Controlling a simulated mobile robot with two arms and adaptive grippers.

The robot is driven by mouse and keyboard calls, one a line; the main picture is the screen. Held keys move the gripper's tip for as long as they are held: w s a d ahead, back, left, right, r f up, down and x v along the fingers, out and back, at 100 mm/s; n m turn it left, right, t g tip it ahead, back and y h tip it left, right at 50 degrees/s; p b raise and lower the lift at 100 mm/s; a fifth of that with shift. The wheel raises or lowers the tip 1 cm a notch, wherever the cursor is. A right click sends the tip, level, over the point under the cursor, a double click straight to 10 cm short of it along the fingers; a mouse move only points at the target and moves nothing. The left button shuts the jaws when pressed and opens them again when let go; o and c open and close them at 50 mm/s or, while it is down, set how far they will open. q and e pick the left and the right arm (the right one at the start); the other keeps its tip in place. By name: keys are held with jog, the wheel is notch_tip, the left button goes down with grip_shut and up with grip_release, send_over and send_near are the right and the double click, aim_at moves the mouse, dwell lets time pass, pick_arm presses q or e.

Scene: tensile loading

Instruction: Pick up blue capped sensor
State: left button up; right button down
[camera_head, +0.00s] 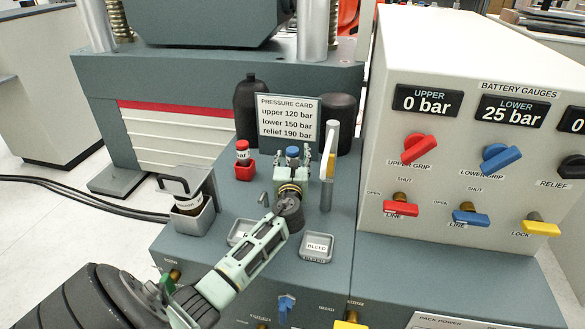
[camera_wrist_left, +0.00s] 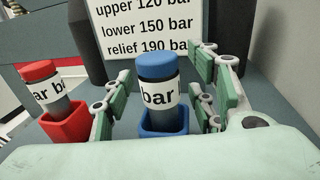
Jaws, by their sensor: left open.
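The blue capped sensor (camera_wrist_left: 157,92) stands upright in a blue holder (camera_wrist_left: 163,123), with a white band marked "bar" around its body. In the head view its blue cap (camera_head: 292,152) shows just beyond my left gripper (camera_head: 305,162), which hides most of the body. My left gripper is open; in the left wrist view its green fingers (camera_wrist_left: 160,85) stand to the left and right of the sensor, with visible space on both sides. The sensor is not held. I do not see my right gripper.
A red capped sensor (camera_head: 242,150) stands in a red holder (camera_head: 244,171) to the left. Behind are a pressure card (camera_head: 287,118) and dark bottles (camera_head: 250,100). A lever post (camera_head: 328,165) stands close on the right. Small trays (camera_head: 316,247) lie in front.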

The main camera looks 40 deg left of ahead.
pick_arm(q)
jog(key=shift+c, duration=0.5)
grip_shut()
jog(key=shift+r, duration=0.15)
